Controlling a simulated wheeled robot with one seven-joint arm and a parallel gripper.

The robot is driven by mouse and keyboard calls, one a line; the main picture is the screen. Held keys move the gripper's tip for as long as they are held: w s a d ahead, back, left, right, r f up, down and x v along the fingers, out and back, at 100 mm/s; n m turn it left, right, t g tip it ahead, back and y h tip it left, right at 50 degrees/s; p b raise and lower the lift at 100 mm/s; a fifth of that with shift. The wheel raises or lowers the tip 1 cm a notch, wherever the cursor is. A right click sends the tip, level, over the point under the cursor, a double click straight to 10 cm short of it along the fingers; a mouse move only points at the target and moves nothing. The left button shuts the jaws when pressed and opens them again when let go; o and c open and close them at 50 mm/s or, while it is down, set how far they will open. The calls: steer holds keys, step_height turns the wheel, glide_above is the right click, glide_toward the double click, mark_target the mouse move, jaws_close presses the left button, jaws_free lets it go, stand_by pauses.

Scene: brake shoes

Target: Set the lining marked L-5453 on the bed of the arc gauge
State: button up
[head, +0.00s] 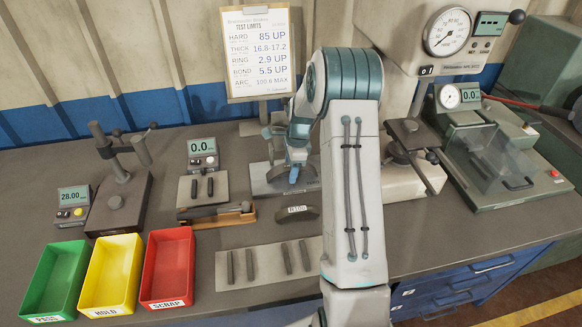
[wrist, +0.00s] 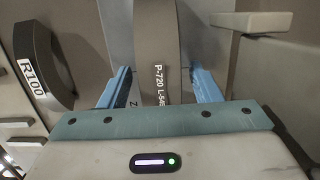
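The lining (wrist: 157,50) is a grey-brown curved strip with white print reading P-720 and a part-hidden code beginning L-54. In the wrist view it stands between the two blue fingers of my gripper (wrist: 160,82), with a narrow gap showing on each side. My gripper is open around it. In the head view my gripper (head: 292,165) points down over the arc gauge (head: 262,188), a grey plate at the back of the bench. My arm and gripper hide much of the gauge and the lining. I cannot tell exactly how the lining touches the bed.
A dark R100 block (head: 297,213) lies in front of the gauge; it also shows in the wrist view (wrist: 45,70). A pale mat (head: 268,268) holds several strips. Green (head: 55,280), yellow (head: 112,275) and red (head: 168,268) bins stand left. Other gauges flank both sides.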

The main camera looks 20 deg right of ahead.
step_height(320, 180, up, 12)
steer(key=d, duration=0.2)
steer(key=s+a+r+n, duration=0.6)
steer(key=s, duration=0.1)
steer(key=s+a+n+t+h, duration=0.1)
steer(key=s+a+n, duration=0.3)
steer(key=s+n, duration=0.3)
steer(key=s+a+r+n+t, duration=0.1)
steer(key=s+a+n, duration=0.3)
steer(key=s, duration=1.1)
steer(key=n, duration=0.3)
steer(key=shift+s+r+t+h+b, duration=0.25)
steer(key=shift+s+t+h+b, duration=0.05)
steer(key=shift+s+h+b, duration=0.1)
